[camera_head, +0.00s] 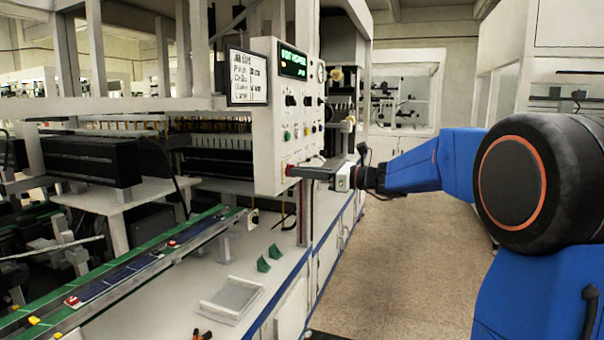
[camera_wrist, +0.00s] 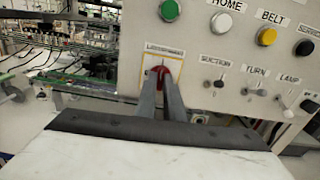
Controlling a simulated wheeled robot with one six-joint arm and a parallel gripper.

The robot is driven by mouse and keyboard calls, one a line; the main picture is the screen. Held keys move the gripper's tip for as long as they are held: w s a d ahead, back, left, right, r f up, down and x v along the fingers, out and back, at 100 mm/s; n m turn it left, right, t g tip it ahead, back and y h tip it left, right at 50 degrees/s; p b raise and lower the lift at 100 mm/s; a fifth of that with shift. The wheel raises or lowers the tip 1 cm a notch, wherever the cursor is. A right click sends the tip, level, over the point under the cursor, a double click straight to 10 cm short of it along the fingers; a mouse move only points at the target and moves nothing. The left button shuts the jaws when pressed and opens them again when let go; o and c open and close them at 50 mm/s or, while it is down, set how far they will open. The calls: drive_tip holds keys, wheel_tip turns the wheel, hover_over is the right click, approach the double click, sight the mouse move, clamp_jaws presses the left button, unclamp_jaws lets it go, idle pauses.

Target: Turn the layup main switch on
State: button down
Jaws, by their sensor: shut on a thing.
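The layup main switch (camera_wrist: 151,78) is a red rotary handle on a yellow-edged plate under a small label, low on the left of the pale control panel (camera_head: 266,120). My gripper (camera_wrist: 161,82) reaches to it from the front, its two grey fingers closing around the red handle. In the head view my gripper (camera_head: 297,171) meets the lower part of the panel face, and a bit of red shows at its tips. The fingers hide most of the handle, so I cannot tell which way it points.
Near the fingers in the wrist view are a green button (camera_wrist: 221,23), a yellow button (camera_wrist: 267,36) and several small toggles, including suction (camera_wrist: 219,83). A lit green display (camera_head: 293,60) tops the panel. A conveyor (camera_head: 130,270) runs at left; the floor (camera_head: 400,260) at right is clear.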

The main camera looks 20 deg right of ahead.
drive_tip(key=shift+f+m, duration=0.1)
drive_tip(key=shift+m, duration=0.3)
drive_tip(key=c, duration=1.9)
unclamp_jaws()
drive_tip(key=shift+o, duration=0.2)
drive_tip(key=v, duration=1.7)
drive_tip(key=shift+s+d, duration=0.15)
